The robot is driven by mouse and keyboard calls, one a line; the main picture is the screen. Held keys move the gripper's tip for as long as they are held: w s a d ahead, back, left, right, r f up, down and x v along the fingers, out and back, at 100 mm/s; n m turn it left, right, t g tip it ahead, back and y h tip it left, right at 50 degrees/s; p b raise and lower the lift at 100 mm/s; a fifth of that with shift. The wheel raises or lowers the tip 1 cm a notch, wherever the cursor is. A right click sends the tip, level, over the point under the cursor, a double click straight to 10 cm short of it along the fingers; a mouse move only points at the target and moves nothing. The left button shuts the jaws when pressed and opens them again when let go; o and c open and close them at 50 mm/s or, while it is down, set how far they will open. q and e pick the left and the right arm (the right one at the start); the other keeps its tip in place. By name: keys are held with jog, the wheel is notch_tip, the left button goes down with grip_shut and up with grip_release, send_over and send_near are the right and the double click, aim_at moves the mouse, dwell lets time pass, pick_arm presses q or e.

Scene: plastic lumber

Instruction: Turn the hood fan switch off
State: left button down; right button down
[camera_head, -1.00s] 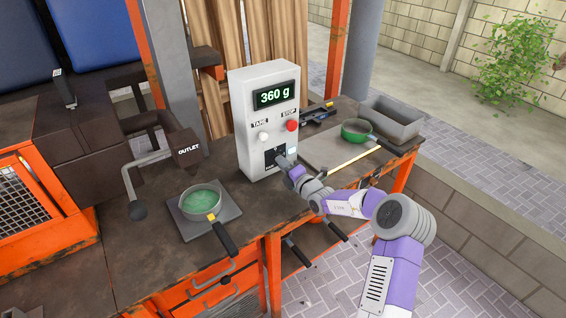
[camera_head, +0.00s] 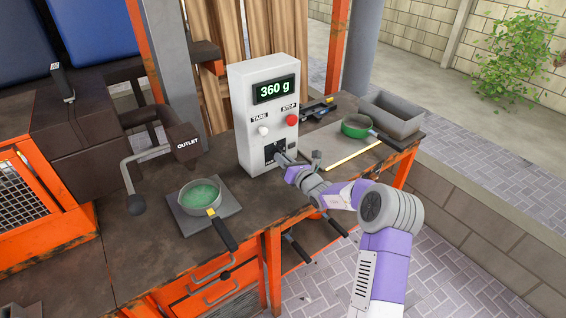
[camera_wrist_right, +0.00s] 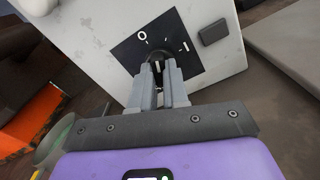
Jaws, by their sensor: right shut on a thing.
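A white control box (camera_head: 242,120) stands upright on the workbench, with a "360 g" display, a white TARE button and a red STOP button. Low on its front is a black switch plate (camera_head: 268,152). In the right wrist view the plate (camera_wrist_right: 125,52) carries the marks O and I, and a dark switch knob (camera_wrist_right: 157,57) sits on it. My right gripper (camera_wrist_right: 159,76) is shut on this knob, its grey fingers on either side. The fingers hide much of the knob, so its exact pointing is unclear. The right gripper (camera_head: 281,157) also shows in the head view. My left gripper is out of view.
A green-filled pan (camera_head: 201,193) sits on a grey plate left of the box, under the OUTLET machine (camera_head: 187,143). Another green pan (camera_head: 356,126), a yellow stick (camera_head: 353,156) and a grey bin (camera_head: 392,115) lie to the right. The bench (camera_head: 140,240) has free room at front left.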

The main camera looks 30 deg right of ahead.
jog(key=shift+n+b, duration=1.45)
jog(key=shift+n, duration=0.65)
jog(key=c, duration=1.1)
grip_release()
jog(key=shift+s, duration=0.15)
jog(key=s, duration=0.2)
jog(key=s+p, duration=0.1)
jog(key=s, duration=0.4)
jog(key=shift+s+d, duration=0.2)
jog(key=shift+d, duration=0.1)
